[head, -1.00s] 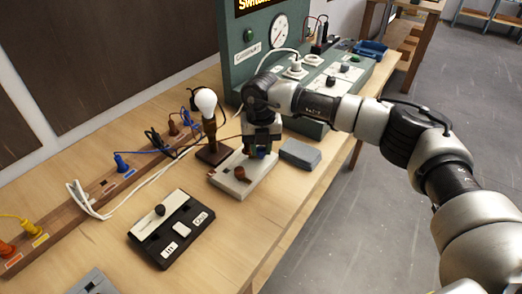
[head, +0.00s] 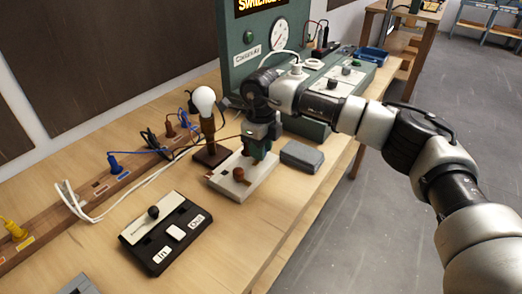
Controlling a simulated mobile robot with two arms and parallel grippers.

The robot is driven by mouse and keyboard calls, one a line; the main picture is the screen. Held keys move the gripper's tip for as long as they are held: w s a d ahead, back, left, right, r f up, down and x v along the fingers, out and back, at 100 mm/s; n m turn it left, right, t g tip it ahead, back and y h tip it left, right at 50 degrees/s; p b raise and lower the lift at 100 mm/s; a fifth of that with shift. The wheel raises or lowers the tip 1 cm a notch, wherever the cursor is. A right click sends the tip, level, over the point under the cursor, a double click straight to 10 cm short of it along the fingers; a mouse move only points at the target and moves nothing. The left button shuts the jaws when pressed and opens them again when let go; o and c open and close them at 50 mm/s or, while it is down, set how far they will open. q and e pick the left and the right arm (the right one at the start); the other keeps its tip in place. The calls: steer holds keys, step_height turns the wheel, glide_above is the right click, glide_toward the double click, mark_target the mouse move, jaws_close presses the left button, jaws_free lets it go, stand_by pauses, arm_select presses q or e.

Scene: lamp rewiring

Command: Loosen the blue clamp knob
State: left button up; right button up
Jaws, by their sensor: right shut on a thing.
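The light grey clamp block (head: 228,187) lies on the bench, with a brown-red knob (head: 240,175) on its near part. My right gripper (head: 258,154) points down over the far right part of this block and is shut. The blue clamp knob is hidden behind its fingers, at the spot where they close. My left gripper is not in view.
A grey box (head: 302,156) lies just right of the block. A black switch box (head: 166,232) sits in front. Wires and a wooden socket rail (head: 92,190) run along the left.

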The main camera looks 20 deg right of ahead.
steer(key=n+b, duration=0.1)
steer(key=n, duration=0.3)
steer(key=shift+n, duration=0.3)
steer(key=n+b, duration=0.1)
steer(key=n, duration=0.3)
steer(key=shift+r+n, duration=0.1)
steer(key=shift+n, duration=0.2)
steer(key=n, duration=0.4)
steer(key=shift+b, duration=0.35)
steer(key=shift+n, duration=2)
steer(key=o, duration=0.7)
steer(key=shift+c, duration=0.2)
step_height(320, 180, up, 11)
